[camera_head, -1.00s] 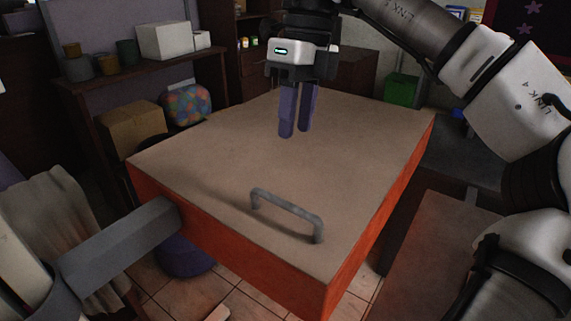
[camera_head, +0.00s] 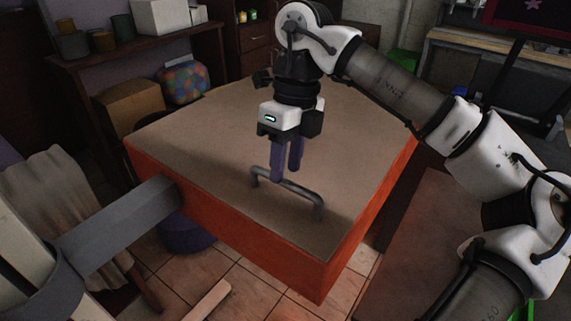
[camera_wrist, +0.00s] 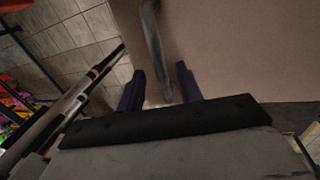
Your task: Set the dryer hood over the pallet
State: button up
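The dryer hood (camera_head: 200,145) is a large box with a beige top and orange sides. A grey bar handle (camera_head: 305,194) stands on its top near the front edge. My gripper (camera_head: 286,166) points down over the handle with its purple fingers apart. In the wrist view the handle (camera_wrist: 152,45) runs between the two fingertips (camera_wrist: 160,82), with gaps beside it. I see no grip on it. A dark reddish flat panel (camera_head: 412,235) lies right of the hood, partly behind my arm; I cannot tell whether it is the pallet.
A grey beam (camera_head: 125,225) meets the hood's left side. A stool with a draped cloth (camera_head: 55,190) stands at left. Shelves with boxes (camera_head: 160,16) and a colourful balloon bag (camera_head: 184,82) are behind. Tiled floor shows in front.

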jog(key=shift+s+a+f, duration=0.1)
jog(key=shift+f, duration=0.65)
grip_shut()
